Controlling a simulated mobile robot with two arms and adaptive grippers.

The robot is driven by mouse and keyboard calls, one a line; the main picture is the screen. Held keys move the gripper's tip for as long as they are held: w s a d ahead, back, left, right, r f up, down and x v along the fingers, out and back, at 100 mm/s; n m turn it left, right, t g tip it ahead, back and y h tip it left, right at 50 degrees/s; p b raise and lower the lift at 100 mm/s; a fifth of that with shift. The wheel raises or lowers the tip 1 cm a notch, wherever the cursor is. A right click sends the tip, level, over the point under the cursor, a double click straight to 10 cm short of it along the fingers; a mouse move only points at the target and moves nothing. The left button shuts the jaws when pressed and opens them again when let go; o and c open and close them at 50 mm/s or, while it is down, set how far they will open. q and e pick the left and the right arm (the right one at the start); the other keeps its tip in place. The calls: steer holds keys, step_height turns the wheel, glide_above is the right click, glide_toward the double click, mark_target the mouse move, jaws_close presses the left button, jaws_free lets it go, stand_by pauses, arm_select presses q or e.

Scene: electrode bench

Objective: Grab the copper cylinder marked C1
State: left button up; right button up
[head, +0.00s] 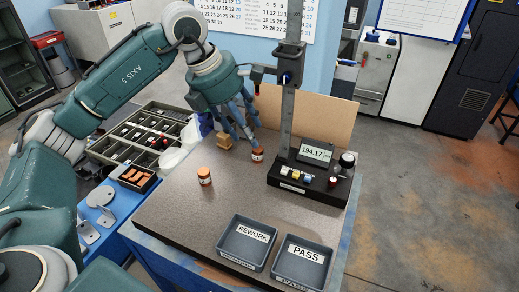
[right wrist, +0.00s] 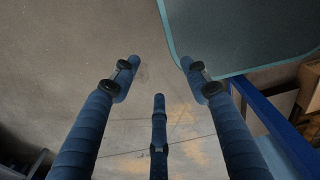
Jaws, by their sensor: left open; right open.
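One copper cylinder (head: 204,176) stands toward the left of the bench. The other copper cylinder (head: 257,155) stands further back, near the black gauge stand. Each has a pale label, too small for me to read, so I cannot tell which is C1. My left gripper (head: 246,130) is open, its blue fingers pointing down just above and left of the back cylinder. My right gripper (right wrist: 160,72) is open and empty over the floor in the right wrist view.
The gauge stand (head: 308,188) with its upright post and 194.17 display rises right of the back cylinder. REWORK (head: 227,255) and PASS (head: 283,272) trays sit at the front. The bench middle is clear.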

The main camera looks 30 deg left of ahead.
mark_target(257, 154)
arm_select(q)
steer(key=shift+x, duration=0.75)
steer(key=p+x, duration=0.2)
steer(key=x, duration=0.2)
steer(key=shift+w+f+p, duration=0.1)
steer(key=shift+f+p, duration=0.1)
steer(key=shift+p, duration=0.2)
steer(key=shift+w+f, duration=0.1)
steer(key=shift+f, duration=0.3)
jaws_close()
arm_select(e)
steer(key=r, duration=0.1)
steer(key=w+r, duration=0.1)
steer(key=r, duration=0.1)
steer(key=shift+w+a+r, duration=0.1)
steer(key=shift+w+a, duration=0.1)
steer(key=shift+w, duration=0.1)
